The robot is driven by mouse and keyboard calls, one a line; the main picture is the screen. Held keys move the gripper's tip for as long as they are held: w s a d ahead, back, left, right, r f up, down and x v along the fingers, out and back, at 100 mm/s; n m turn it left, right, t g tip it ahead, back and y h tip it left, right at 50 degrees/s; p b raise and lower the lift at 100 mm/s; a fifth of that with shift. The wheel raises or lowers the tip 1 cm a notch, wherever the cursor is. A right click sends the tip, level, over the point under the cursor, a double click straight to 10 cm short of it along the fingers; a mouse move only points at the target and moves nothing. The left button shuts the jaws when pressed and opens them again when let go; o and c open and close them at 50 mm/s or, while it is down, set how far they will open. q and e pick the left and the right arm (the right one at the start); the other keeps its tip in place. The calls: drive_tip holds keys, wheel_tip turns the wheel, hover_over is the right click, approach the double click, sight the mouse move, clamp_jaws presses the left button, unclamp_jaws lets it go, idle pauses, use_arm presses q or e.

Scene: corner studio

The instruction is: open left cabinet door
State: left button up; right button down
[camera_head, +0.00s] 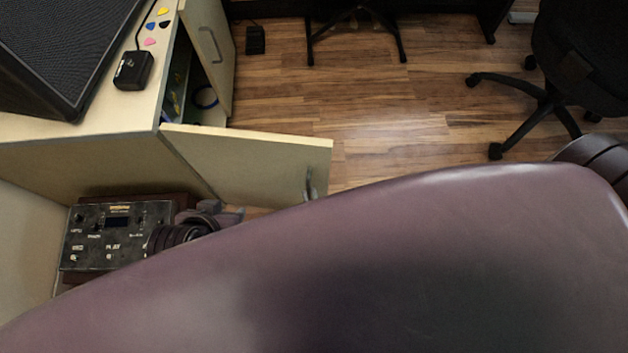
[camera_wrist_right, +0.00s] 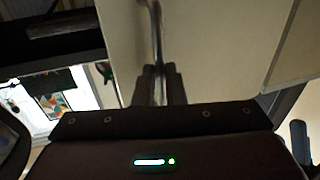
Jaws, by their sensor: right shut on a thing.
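The cabinet (camera_head: 70,165) stands at the left in the head view. Its near door, which I take as the left door (camera_head: 245,160), stands swung out from the cabinet front, with a curved metal handle (camera_head: 311,183) near its free end. In the right wrist view my right gripper (camera_wrist_right: 158,88) is shut on a metal handle (camera_wrist_right: 155,35) on a pale panel (camera_wrist_right: 210,45). In the head view that gripper is hidden behind my large purple arm link. My left gripper (camera_head: 222,214) is low beside the near door's lower part; its fingers are unclear.
The far door (camera_head: 212,50) is also ajar, with a blue coil (camera_head: 205,97) inside. A speaker (camera_head: 55,50) and small black box (camera_head: 133,70) sit on top. A control box (camera_head: 110,235) is below left. Wood floor (camera_head: 400,130) is open; an office chair (camera_head: 560,80) stands right.

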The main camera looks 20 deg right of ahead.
drive_tip(key=c, duration=1.8)
unclamp_jaws()
drive_tip(key=shift+w+a+r+y, duration=0.15)
drive_tip(key=shift+a, duration=0.35)
drive_tip(key=shift+w+a+r+y, duration=0.1)
drive_tip(key=shift+w+a+y, duration=0.05)
drive_tip(key=shift+a, duration=0.35)
drive_tip(key=o, duration=0.3)
drive_tip(key=shift+w+a, duration=0.1)
drive_tip(key=shift+a, duration=0.05)
use_arm(q)
drive_tip(key=shift+w+a, duration=0.15)
drive_tip(key=shift+a, duration=0.1)
drive_tip(key=shift+d, duration=0.1)
use_arm(e)
drive_tip(key=shift+s+d+f, duration=0.1)
drive_tip(key=shift+s+d, duration=0.1)
drive_tip(key=shift+d, duration=0.05)
use_arm(q)
drive_tip(key=shift+s+a+p, duration=0.2)
drive_tip(key=shift+a+p, duration=0.15)
drive_tip(key=shift+a, duration=0.05)
use_arm(e)
drive_tip(key=s, duration=0.7)
drive_tip(key=shift+s, duration=0.35)
use_arm(q)
drive_tip(key=shift+w, duration=0.1)
use_arm(e)
drive_tip(key=shift+s, duration=0.1)
